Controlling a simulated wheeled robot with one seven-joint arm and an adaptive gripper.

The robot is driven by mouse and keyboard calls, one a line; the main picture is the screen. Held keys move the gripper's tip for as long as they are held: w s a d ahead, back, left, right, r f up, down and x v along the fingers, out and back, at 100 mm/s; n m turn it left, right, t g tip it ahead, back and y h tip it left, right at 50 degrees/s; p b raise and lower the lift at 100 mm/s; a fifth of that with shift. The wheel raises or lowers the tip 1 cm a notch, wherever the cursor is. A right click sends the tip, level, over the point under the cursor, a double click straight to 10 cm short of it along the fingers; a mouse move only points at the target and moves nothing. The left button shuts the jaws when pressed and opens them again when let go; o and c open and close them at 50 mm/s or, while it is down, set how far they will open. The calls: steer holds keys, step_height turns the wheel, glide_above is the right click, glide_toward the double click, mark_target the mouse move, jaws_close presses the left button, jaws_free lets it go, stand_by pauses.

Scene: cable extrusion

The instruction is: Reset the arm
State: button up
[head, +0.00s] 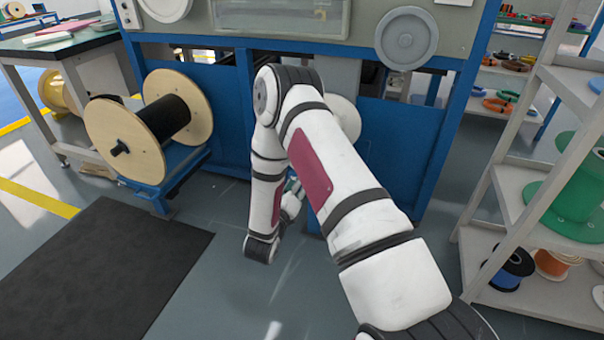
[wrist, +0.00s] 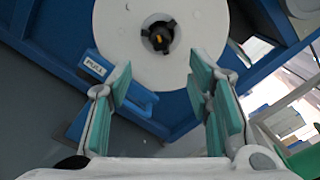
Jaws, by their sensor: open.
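My arm reaches forward and down in the head view, bent at the elbow in front of the blue machine (head: 400,150). My gripper (head: 292,195) is mostly hidden behind my forearm there. In the wrist view my gripper (wrist: 165,108) is open, with its teal-padded fingers apart and nothing between them. A white reel (wrist: 130,45) with a dark centre hole faces the fingers from beyond. Part of a white reel (head: 346,118) also shows behind my arm in the head view.
A wooden-flanged spool with black cable (head: 125,140) sits on a blue stand at left. A dark mat (head: 100,270) lies on the floor. A shelf (head: 550,85) with a green spool (head: 580,195) stands at right. A work table (head: 50,52) is at back left.

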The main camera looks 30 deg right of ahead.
steer(key=shift+s+a, duration=0.4)
steer(key=shift+a, duration=0.05)
